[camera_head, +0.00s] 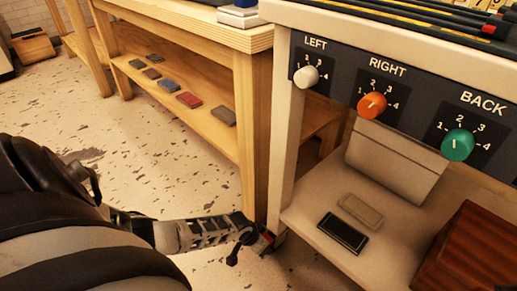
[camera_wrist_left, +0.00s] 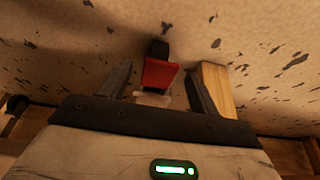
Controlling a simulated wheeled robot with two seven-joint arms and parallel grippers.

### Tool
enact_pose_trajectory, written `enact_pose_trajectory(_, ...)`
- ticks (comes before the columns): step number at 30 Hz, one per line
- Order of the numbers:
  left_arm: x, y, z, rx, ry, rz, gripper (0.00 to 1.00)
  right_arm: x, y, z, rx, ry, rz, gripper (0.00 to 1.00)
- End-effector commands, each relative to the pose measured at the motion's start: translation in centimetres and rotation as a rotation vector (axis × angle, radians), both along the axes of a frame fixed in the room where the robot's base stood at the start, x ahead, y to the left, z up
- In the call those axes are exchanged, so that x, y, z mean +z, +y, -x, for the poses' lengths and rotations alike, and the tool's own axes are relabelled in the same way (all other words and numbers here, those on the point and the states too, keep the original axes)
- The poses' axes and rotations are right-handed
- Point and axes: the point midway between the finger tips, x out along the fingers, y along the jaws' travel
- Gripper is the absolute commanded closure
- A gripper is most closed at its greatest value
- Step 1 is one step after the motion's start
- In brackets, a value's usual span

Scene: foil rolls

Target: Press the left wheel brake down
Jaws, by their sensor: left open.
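The left wheel brake is a small red lever with a dark end, low at the foot of the cart's near left leg (camera_head: 282,150). In the head view only a bit of the red brake (camera_head: 268,237) shows beside my gripper. In the left wrist view the red brake (camera_wrist_left: 159,73) lies between my two fingers, near their tips. My left gripper (camera_head: 262,241) is low over the floor at the leg's foot, open, with a finger on each side of the brake (camera_wrist_left: 157,75). I cannot tell whether it touches the brake. My right gripper is out of view.
The cart panel has LEFT, RIGHT and BACK knobs in white (camera_head: 307,75), orange (camera_head: 372,105) and green (camera_head: 458,145). A wooden bench leg (camera_head: 254,140) stands close by; a wooden post (camera_wrist_left: 216,90) is beside my right-hand finger. The speckled floor (camera_head: 150,150) is open at left.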

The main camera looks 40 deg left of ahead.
Motion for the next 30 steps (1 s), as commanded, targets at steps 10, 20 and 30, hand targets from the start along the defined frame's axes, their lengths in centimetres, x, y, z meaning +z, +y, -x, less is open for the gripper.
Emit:
enact_pose_trajectory(10,0.0,0.0,0.0,0.0,0.0,0.0,0.83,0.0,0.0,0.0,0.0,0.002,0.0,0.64)
enact_pose_trajectory(20,-0.3,0.0,0.2,-0.001,-0.043,0.003,0.83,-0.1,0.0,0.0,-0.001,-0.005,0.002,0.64)
enact_pose_trajectory(30,-1.6,0.0,0.7,0.001,-0.255,0.02,0.83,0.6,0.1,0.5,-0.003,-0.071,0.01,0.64)
